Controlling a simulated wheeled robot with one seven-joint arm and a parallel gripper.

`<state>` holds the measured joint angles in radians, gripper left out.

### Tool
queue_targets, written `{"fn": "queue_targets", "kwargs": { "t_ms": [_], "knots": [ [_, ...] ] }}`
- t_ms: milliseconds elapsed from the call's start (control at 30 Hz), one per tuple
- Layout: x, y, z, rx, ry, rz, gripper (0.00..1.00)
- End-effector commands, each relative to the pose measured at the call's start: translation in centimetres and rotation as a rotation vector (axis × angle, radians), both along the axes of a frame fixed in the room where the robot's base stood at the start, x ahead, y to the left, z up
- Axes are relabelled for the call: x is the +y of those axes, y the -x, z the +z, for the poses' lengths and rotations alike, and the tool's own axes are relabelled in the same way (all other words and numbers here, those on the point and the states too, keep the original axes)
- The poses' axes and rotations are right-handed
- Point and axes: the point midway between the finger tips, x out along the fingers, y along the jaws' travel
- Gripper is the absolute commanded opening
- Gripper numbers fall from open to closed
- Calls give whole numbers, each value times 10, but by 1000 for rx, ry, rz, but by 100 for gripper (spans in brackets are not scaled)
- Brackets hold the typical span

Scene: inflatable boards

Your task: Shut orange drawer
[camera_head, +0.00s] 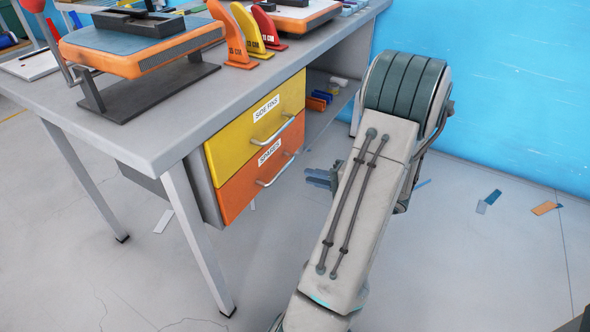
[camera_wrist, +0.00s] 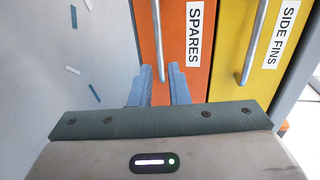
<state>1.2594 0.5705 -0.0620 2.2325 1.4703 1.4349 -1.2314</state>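The orange drawer (camera_head: 240,194), labelled SPARES, is the lower of two drawers under the grey workbench. Its front looks nearly in line with the yellow drawer above; I cannot tell whether a small gap is left. Its metal handle (camera_head: 280,168) runs across the front. My gripper (camera_head: 308,177) is just right of the drawer front, partly hidden by my arm. In the wrist view, the fingers of my gripper (camera_wrist: 162,70) point toward the orange front (camera_wrist: 197,75), with a gap between them. The handle (camera_wrist: 157,35) lines up with this gap, but the fingers look apart from it.
The yellow drawer (camera_head: 229,148), labelled SIDE FINS, has its own handle and looks shut. The workbench (camera_head: 150,135) carries a board on a stand and several fins. A metal table leg (camera_head: 197,238) stands left of the drawers. Small scraps lie on the floor.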

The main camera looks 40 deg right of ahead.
Motion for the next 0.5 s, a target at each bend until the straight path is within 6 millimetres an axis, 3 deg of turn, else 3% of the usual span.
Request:
{"fn": "queue_targets", "kwargs": {
  "t_ms": [200,500],
  "knots": [
    [-8,25,6,0,0,0,15],
    [-9,29,6,-1,-1,2,15]
  ]
}}
